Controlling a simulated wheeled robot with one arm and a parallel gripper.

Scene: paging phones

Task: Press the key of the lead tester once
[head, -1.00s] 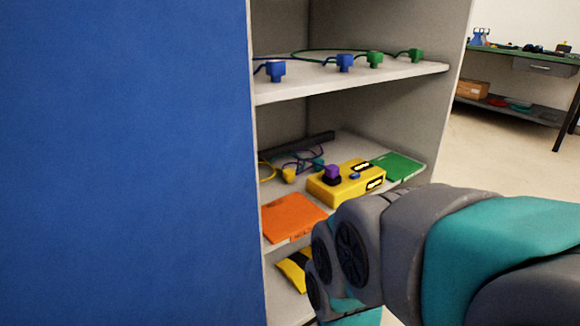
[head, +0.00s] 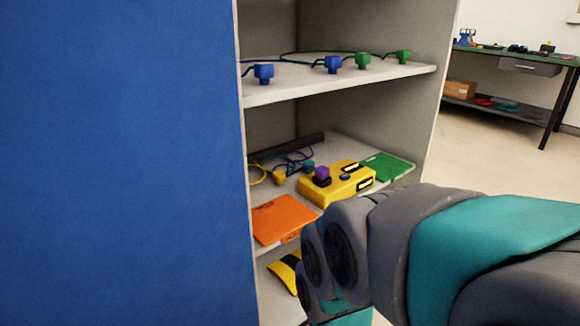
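The lead tester appears to be the yellow box (head: 325,193) on the middle shelf of the cabinet. A purple plug (head: 322,172) sits in a dark socket on its top. A small blue part, perhaps its key (head: 345,177), lies to the right of the plug. Two pale windows with dark frames show on the box. My arm reaches in from the right, in front of the cabinet and below the tester in the picture. My gripper is not visible; the arm's far end runs out at the bottom edge.
An orange flat case (head: 283,219) lies left of the tester, a green one (head: 388,166) behind right. Coiled leads with a yellow plug (head: 280,178) lie behind. Blue and green plugs stand on the upper shelf (head: 340,83). A blue panel (head: 120,160) fills the left. A workbench (head: 530,68) stands far right.

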